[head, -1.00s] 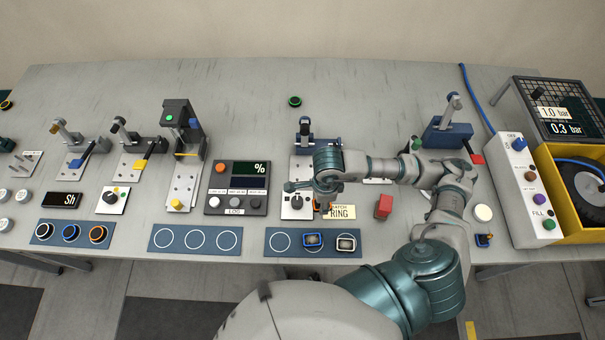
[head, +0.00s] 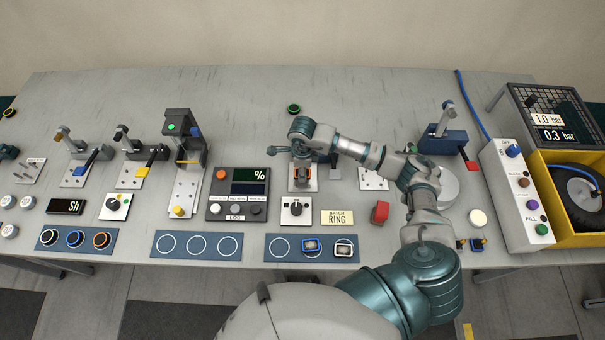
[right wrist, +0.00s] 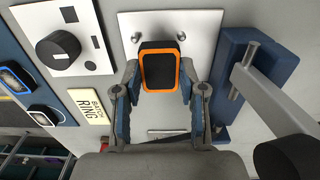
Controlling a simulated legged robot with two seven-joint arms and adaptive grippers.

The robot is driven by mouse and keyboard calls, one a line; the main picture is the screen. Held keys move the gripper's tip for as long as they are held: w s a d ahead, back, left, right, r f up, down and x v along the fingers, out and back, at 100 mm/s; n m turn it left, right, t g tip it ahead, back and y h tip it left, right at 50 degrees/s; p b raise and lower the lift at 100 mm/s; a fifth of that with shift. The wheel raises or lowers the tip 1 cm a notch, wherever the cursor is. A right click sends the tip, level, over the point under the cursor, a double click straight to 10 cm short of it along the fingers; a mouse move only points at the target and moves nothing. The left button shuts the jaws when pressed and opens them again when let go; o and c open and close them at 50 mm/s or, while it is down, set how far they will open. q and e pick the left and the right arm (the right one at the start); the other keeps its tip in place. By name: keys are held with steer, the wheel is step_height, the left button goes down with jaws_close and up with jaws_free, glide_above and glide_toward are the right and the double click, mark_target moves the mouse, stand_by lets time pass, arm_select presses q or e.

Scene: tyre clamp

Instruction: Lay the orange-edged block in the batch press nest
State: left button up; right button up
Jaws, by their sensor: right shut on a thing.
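The orange-edged block (right wrist: 160,65) has a dark face and an orange rim. In the right wrist view it sits between the fingertips of my right gripper (right wrist: 159,80), which is shut on it. The block is over the white plate (right wrist: 205,22) of the batch press, close to two metal pins (right wrist: 181,36). I cannot tell whether it touches the plate. In the head view my right gripper (head: 301,176) is at the same plate (head: 311,184), and my arm hides much of the press behind it. My left gripper is not in view.
The blue press body and its grey lever (right wrist: 265,95) stand close to the right of the gripper in the wrist view. A knob panel (head: 297,211), the BATCH RING label (head: 337,217) and a blue mat (head: 272,258) with two blocks lie in front.

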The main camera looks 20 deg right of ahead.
step_height(320, 180, down, 3)
steer(key=shift+s+d+r+p, duration=0.1)
steer(key=shift+r+p, duration=0.1)
steer(key=shift+p, duration=0.15)
steer(key=shift+d+f, duration=0.1)
steer(key=shift+f, duration=0.2)
steer(key=o, duration=1.1)
steer(key=shift+o, duration=0.2)
steer(key=shift+r, duration=0.1)
step_height(320, 180, up, 12)
steer(key=b, duration=0.2)
